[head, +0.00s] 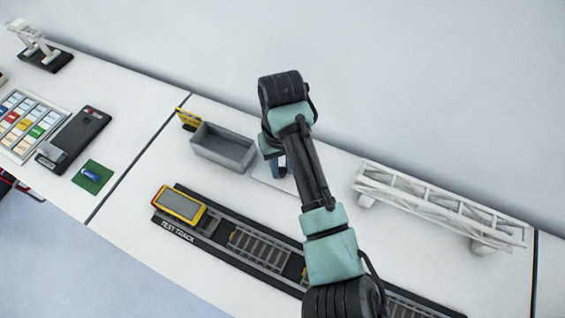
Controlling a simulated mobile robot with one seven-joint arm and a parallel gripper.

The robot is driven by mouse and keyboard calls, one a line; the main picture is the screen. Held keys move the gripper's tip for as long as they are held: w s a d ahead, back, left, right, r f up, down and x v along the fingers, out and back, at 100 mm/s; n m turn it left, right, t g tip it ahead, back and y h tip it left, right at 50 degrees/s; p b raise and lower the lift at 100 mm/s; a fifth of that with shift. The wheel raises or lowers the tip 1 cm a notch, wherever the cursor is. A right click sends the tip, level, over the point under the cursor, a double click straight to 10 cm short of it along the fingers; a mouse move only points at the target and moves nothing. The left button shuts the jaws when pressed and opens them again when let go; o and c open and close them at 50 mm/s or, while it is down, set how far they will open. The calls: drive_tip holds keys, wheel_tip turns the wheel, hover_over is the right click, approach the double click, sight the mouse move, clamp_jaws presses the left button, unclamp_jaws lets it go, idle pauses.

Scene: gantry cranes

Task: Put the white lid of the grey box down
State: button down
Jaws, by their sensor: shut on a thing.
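The grey box (223,148) stands open and empty on the white table, left of my arm. The white lid (264,176) shows as a pale flat piece just right of the box, partly hidden behind my arm. My gripper (281,168) is at the lid, pointing down and shut on it. My forearm covers most of the gripper, and the fingertips are hidden. I cannot tell whether the lid touches the table or hangs just above it.
A black test track (265,247) with a yellow-rimmed wagon (180,204) runs along the front. A white truss girder (440,203) lies at right. A small yellow object (188,119) stands behind the box. A green square (93,177) and black device (75,139) lie left.

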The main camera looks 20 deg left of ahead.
sight(282, 170)
drive_tip(key=shift+f, duration=0.1)
drive_tip(key=shift+f, duration=0.15)
drive_tip(key=c, duration=0.7)
unclamp_jaws()
drive_tip(key=shift+r, duration=0.2)
wheel_tip(282, 170, up, 12)
drive_tip(key=shift+r+p, duration=0.1)
drive_tip(key=shift+p, duration=0.5)
